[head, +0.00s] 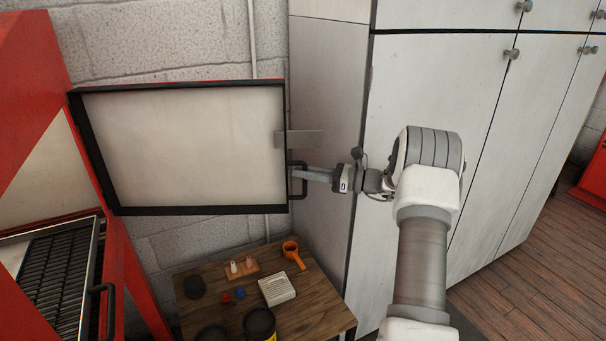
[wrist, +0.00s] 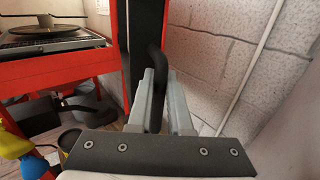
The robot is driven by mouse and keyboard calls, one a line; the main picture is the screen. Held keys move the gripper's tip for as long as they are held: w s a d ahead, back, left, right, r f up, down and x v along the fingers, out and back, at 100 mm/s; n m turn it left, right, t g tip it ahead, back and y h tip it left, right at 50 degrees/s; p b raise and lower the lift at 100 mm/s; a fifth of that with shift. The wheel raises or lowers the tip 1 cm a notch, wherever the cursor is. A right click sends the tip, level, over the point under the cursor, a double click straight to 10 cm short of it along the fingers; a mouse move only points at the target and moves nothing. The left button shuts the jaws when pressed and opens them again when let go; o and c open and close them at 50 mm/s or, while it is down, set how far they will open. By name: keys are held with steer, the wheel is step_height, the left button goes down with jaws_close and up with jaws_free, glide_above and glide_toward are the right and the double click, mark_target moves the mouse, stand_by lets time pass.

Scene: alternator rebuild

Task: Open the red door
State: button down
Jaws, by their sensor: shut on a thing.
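The red door (head: 185,147) stands swung wide out from the red cabinet (head: 30,120) at the left of the head view. Its pale inner panel in a black frame faces me, with only a thin red edge showing. Its black bar handle (head: 304,185) is on the far right edge. My gripper (head: 300,174) reaches in from the right and is shut on the handle. In the wrist view the handle (wrist: 156,60) runs between the two fingers of my gripper (wrist: 160,80), beside the door seen edge-on (wrist: 146,35). The door's outer face is mostly hidden.
A low wooden table (head: 325,292) with an orange cup (head: 292,252), a white box (head: 277,290) and dark cans stands below the door. Tall white cabinets (head: 440,80) stand close at right. A slatted rack (head: 60,265) is inside the red cabinet. Wooden floor is clear at lower right.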

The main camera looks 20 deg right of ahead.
steer(key=shift+w+d, duration=0.1)
steer(key=shift+w, duration=0.25)
steer(key=c, duration=1.1)
jaws_free()
steer(key=shift+c, duration=0.2)
steer(key=v, duration=1.7)
steer(key=shift+s+p, duration=0.2)
steer(key=shift+p, duration=0.25)
steer(key=shift+d+f, duration=0.1)
steer(key=shift+d, duration=0.05)
